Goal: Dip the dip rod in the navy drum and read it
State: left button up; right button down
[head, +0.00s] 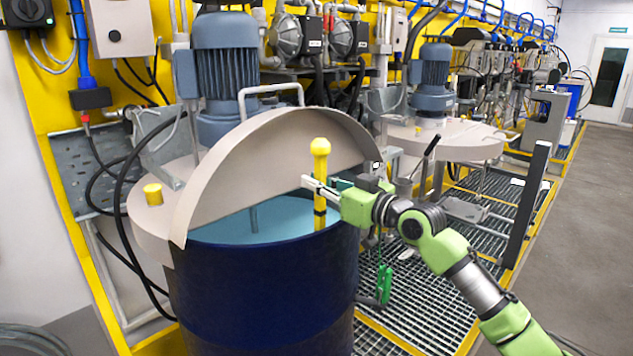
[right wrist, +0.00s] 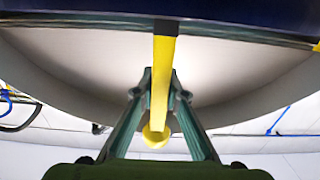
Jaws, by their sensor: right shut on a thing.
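The drum is half open under a raised beige lid flap (head: 270,165), with light blue showing inside. In the right wrist view the rod (right wrist: 163,75) runs between the fingertips (right wrist: 162,90). My left gripper is out of view.
A blue-grey motor (head: 225,70) sits on the lid behind the flap. A yellow cap (head: 153,194) is on the lid's left. A green tag (head: 384,283) hangs right of the drum above the grating (head: 420,300). A second lidded vessel (head: 450,140) stands behind.

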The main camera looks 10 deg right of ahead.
jog(key=shift+f, duration=0.3)
dwell(1.1)
jog(key=shift+r, duration=0.15)
dwell(0.4)
jog(key=shift+r+p, duration=0.7)
jog(key=shift+r, duration=0.15)
notch_tip(320, 180, up, 33)
jog(key=p, duration=2.2)
jog(key=shift+p, duration=0.35)
